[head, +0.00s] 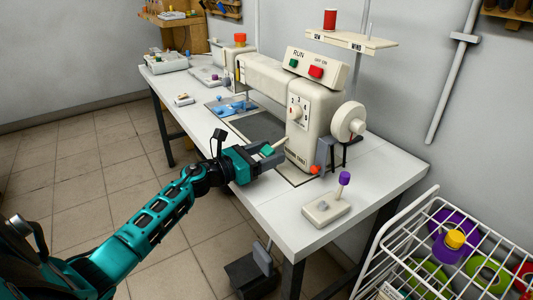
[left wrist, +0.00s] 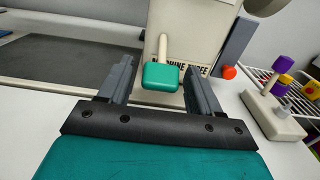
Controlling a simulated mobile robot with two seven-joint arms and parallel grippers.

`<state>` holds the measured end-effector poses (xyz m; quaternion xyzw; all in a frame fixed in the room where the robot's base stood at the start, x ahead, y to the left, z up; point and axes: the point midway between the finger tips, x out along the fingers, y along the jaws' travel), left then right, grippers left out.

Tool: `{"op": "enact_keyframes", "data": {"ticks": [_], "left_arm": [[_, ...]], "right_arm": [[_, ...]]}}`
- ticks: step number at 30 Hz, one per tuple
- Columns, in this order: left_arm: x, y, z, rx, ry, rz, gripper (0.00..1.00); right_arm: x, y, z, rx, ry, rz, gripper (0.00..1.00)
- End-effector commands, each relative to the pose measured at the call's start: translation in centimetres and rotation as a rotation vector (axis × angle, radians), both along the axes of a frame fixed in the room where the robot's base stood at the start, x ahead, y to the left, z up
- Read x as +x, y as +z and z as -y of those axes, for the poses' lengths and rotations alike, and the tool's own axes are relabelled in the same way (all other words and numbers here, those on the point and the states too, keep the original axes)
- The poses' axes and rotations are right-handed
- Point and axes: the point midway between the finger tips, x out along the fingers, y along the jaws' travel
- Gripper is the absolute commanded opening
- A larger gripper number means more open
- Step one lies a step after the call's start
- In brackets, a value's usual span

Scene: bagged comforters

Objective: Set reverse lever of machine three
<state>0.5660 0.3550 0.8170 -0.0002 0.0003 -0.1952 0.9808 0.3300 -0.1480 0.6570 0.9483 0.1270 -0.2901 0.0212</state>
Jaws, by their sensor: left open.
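The cream sewing machine (head: 317,112) stands on the white table; in the left wrist view its label, partly covered, ends in "THREE" (left wrist: 198,71). A lever with a cream stem and green paddle (head: 266,152) sticks out from its front. In the left wrist view the green paddle (left wrist: 161,77) appears between my fingers, with a gap on each side. My left gripper (head: 274,157) is open around or just in front of the paddle; contact is not visible. My right gripper is not in view.
A small box with a purple-knobbed lever (head: 326,208) stands at the table's near right. A grey part with an orange-red knob (head: 315,170) is beside the machine base. A white wire basket (head: 385,238) stands at the right. A pedal (head: 251,272) is on the floor.

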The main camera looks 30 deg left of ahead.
Motion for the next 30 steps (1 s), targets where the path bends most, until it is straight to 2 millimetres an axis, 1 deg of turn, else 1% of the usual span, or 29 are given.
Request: {"op": "enact_keyframes", "data": {"ticks": [5, 24, 25, 30], "left_arm": [[0.00, 0.01, 0.01, 0.000, 0.000, 0.000, 0.63], [-0.04, 0.01, 0.01, 0.000, 0.000, 0.000, 0.02], [-0.04, 0.01, 0.02, 0.000, -0.001, 0.000, 0.00], [-0.03, 0.02, 0.02, 0.000, -0.001, 0.000, 0.00]], "right_arm": [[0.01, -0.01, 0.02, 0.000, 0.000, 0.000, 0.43], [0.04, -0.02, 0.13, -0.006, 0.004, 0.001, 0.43], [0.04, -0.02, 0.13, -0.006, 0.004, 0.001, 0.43], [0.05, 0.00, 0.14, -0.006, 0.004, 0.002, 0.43]]}}
